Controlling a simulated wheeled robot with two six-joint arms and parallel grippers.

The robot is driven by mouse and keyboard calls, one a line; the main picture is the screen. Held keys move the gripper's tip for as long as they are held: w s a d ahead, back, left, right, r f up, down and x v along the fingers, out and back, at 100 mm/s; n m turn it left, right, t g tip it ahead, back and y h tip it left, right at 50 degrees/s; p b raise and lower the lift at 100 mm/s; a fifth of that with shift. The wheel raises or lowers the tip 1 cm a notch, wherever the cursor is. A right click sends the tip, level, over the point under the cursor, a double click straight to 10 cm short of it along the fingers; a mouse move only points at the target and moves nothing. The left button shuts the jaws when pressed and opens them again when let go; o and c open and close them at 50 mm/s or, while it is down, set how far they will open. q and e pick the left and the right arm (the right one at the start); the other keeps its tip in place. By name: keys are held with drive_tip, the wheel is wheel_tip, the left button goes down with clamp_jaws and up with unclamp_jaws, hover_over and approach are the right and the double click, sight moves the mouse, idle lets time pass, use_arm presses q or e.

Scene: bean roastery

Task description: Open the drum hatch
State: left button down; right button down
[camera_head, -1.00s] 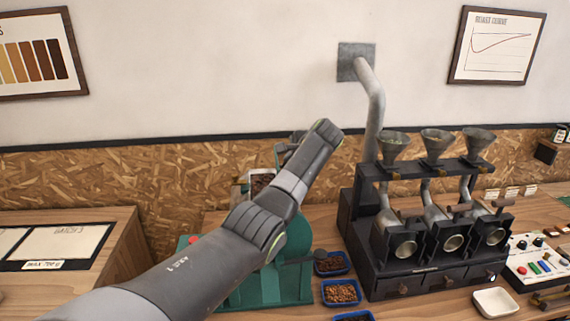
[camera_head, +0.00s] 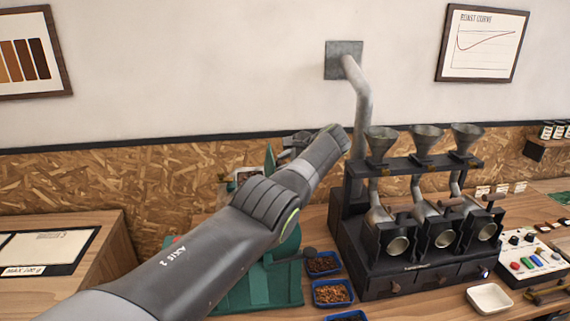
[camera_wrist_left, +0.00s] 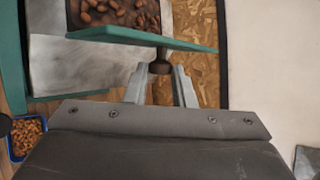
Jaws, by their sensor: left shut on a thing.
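A teal machine (camera_head: 262,285) stands on the bench, partly hidden behind my left arm. In the left wrist view a teal plate (camera_wrist_left: 140,38), seen nearly edge-on, has a dark knob (camera_wrist_left: 160,68) on its near side. I take this plate for the drum hatch. Brown beans (camera_wrist_left: 115,12) show beyond it, beside a grey metal face. My left gripper (camera_wrist_left: 160,74) is shut on the knob. In the head view this gripper (camera_head: 297,143) is mostly hidden behind my wrist, at the upper part of the teal machine. My right gripper is not in view.
A black roaster (camera_head: 420,275) with several funnels and a pipe stands right of the teal machine. Blue trays of beans (camera_head: 332,292) lie between them. A white dish (camera_head: 489,298) and control panel (camera_head: 533,262) are at the right. Another wooden counter is at the left.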

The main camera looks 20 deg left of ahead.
use_arm(q)
drive_tip(key=shift+f, duration=0.2)
idle(0.3)
drive_tip(key=c, duration=1.5)
unclamp_jaws()
drive_tip(key=shift+o, duration=1.2)
drive_tip(key=shift+a, duration=0.15)
drive_tip(key=shift+r, duration=0.1)
drive_tip(key=b+v, duration=0.6)
drive_tip(key=v, duration=1.1)
drive_tip(key=shift+d, duration=0.25)
